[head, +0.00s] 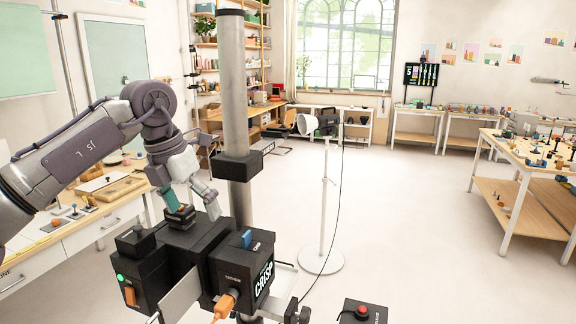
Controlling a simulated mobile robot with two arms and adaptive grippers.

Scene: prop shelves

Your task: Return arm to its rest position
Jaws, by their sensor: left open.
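My left arm comes in from the left and bends down at its elbow. My left gripper (194,210) points down above the black housings of my own base, in front of the grey column. Its fingers are apart, and I see no thing held between them. Small teal and orange parts show close to the left finger; I cannot tell whether it touches them. My right gripper is not in view.
A lamp stand (322,262) stands on the floor right of the column. A prop table (515,150) is at the far right.

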